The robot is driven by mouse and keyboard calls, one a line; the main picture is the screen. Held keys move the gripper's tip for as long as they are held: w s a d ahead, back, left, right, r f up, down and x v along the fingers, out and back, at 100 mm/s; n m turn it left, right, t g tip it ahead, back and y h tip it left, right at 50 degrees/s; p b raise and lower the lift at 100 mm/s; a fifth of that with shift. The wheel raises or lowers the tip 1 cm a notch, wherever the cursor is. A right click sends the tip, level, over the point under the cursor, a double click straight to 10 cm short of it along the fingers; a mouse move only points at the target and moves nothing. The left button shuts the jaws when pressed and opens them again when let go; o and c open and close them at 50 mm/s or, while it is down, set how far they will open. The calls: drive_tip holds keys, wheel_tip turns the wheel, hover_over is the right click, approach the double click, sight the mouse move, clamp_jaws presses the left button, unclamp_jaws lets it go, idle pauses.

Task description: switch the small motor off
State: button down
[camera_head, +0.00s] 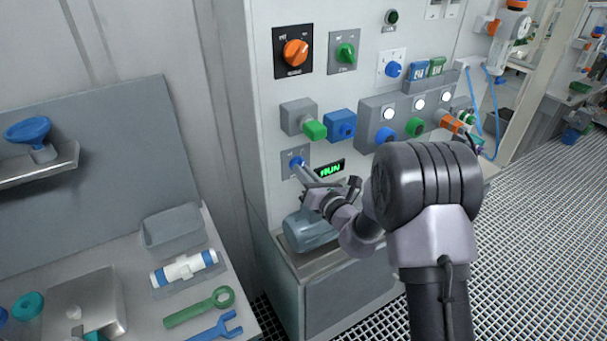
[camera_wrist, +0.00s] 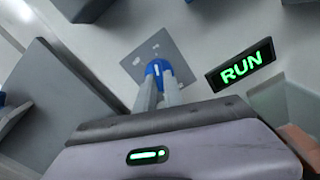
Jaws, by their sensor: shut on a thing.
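A small blue rotary knob (camera_head: 295,162) sits on a grey plate on the lower left of the pale panel. My gripper (camera_head: 301,166) reaches it from the right and is shut on it. In the wrist view the blue knob (camera_wrist: 157,69), with a white mark, is between the two grey fingers of my gripper (camera_wrist: 160,82). A display (camera_head: 330,169) beside the knob reads RUN in green; it also shows in the wrist view (camera_wrist: 241,67). A blue-grey motor (camera_head: 308,230) stands on the ledge below, partly hidden by my arm.
Above are a large orange knob (camera_head: 295,53), a green knob (camera_head: 345,53) and another blue knob (camera_head: 392,69). Green and blue push buttons stick out just above my gripper. A bench with a wrench (camera_head: 200,306) and a white-and-blue cylinder (camera_head: 184,268) is at the left.

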drive_tip(key=shift+w+d+n+b, duration=0.1)
drive_tip(key=shift+n+b, duration=1.35)
drive_tip(key=shift+n, duration=1.1)
drive_tip(key=shift+d+n+b, duration=0.1)
drive_tip(key=shift+n+b, duration=1.35)
drive_tip(key=shift+n, duration=1.1)
drive_tip(key=c, duration=1.5)
unclamp_jaws()
drive_tip(key=shift+o, duration=0.2)
drive_tip(key=p+v, duration=0.1)
drive_tip(key=v, duration=1.6)
drive_tip(key=shift+p, duration=0.35)
